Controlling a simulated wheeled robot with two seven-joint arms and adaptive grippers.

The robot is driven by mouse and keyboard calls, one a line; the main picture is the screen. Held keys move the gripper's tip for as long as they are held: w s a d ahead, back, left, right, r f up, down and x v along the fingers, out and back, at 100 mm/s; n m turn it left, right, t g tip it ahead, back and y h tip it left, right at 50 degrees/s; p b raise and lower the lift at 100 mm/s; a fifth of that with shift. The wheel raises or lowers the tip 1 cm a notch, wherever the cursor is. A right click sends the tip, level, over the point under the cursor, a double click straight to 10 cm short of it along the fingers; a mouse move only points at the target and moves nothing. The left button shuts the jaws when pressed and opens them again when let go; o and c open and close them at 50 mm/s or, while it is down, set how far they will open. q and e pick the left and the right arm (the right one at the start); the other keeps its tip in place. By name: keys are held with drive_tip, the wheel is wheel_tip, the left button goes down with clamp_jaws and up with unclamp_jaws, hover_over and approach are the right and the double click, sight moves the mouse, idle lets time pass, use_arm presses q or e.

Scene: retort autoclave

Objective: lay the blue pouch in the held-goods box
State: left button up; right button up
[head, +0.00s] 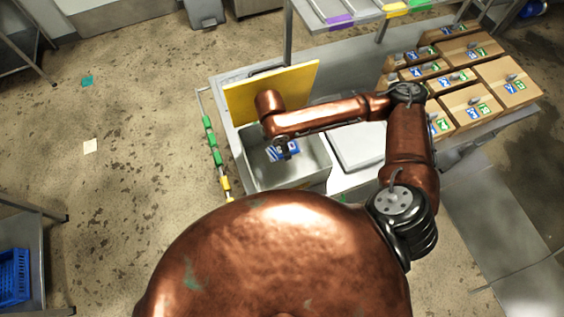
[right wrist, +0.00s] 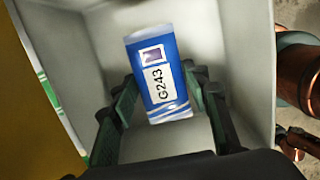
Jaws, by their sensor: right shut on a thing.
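The blue pouch (right wrist: 165,103), with a white label reading G243, sits between the two dark fingers of my right gripper (right wrist: 158,76), which is shut on it. The pouch also shows in the head view (head: 287,151), partly hidden by my wrist. It is within the outline of an open pale grey box (head: 306,176), likely the held-goods box, whose walls surround it in the right wrist view (right wrist: 240,40). I cannot tell whether the pouch touches the box floor. My left gripper is not in view.
A yellow panel (head: 305,84) stands tilted behind the box. A white flat-topped unit (head: 356,148) is to its right. Cardboard cartons (head: 465,100) with blue and green labels fill the right side. A rail with green and yellow pieces (head: 212,140) runs along the left.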

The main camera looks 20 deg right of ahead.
sight(285, 163)
wheel_tip(285, 163, down, 10)
drive_tip(key=shift+f, duration=0.2)
idle(0.3)
drive_tip(key=shift+f, duration=0.1)
drive_tip(key=o, duration=1.3)
drive_tip(key=r, duration=0.4)
drive_tip(key=a+r, duration=0.1)
drive_tip(key=r, duration=0.7)
drive_tip(key=shift+a, duration=0.35)
drive_tip(key=shift+w, duration=0.1)
